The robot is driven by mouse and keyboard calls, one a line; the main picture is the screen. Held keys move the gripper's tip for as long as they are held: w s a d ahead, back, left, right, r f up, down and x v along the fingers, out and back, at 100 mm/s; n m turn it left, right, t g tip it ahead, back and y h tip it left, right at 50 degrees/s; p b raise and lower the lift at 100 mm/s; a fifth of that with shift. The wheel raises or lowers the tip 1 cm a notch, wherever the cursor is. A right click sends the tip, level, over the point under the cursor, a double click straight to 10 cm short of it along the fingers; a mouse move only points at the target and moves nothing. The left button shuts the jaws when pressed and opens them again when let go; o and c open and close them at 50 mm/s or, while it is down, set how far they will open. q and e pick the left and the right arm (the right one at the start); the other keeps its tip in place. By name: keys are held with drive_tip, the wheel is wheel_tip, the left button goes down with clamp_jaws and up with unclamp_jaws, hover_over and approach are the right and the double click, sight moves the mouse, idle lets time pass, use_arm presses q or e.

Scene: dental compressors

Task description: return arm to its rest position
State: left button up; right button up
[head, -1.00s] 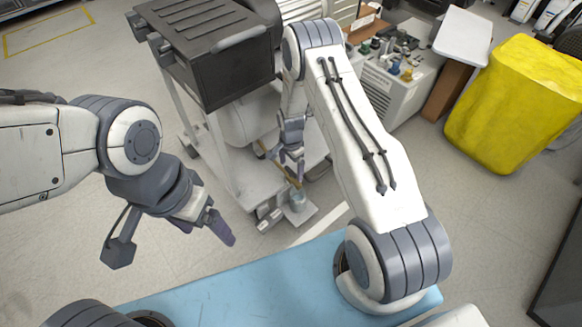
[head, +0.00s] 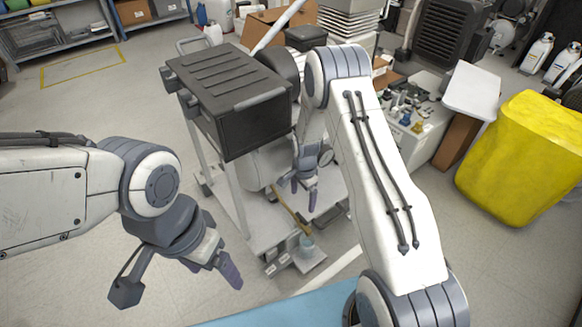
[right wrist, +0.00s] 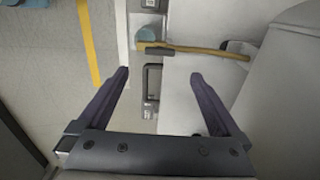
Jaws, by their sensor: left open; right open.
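My right gripper (head: 301,192) is in front of the compressor cart, above its lower white shelf. In the right wrist view its two dark fingers (right wrist: 160,76) are spread wide with nothing between them. Beyond the fingertips lies a yellow-brown rod or tube (right wrist: 205,50), apart from them. It also shows in the head view (head: 290,208), sloping down to a small bluish cup (head: 307,243). My left gripper (head: 220,268) hangs over the floor at the left, away from the cart; it is open and holds nothing visible.
The cart carries a black ribbed box (head: 230,95) on top, close to my right arm. A yellow bin (head: 520,155) stands at the right. A white cabinet (head: 425,125) with small items is behind my right arm. The floor at the left is clear.

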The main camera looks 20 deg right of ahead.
drive_tip(key=s+a+r+n+t, duration=0.1)
drive_tip(key=s+r+n, duration=0.15)
drive_tip(key=r, duration=0.45)
drive_tip(key=s+r+n, duration=0.2)
drive_tip(key=r+n, duration=0.1)
drive_tip(key=r, duration=0.3)
drive_tip(key=s+a+r+n+t, duration=0.1)
drive_tip(key=s+r+n+t, duration=0.1)
drive_tip(key=s+r+n, duration=0.9)
drive_tip(key=s+a+r+n+g+y, duration=0.1)
drive_tip(key=s+a+r+n+g, duration=0.3)
drive_tip(key=s+a, duration=1)
wheel_tip(320, 180, up, 34)
drive_tip(key=t+p, duration=0.1)
drive_tip(key=p, duration=3.2)
drive_tip(key=shift+r+n+p, duration=0.2)
drive_tip(key=shift+n+p, duration=0.1)
drive_tip(key=shift+n, duration=0.15)
drive_tip(key=shift+d, duration=0.1)
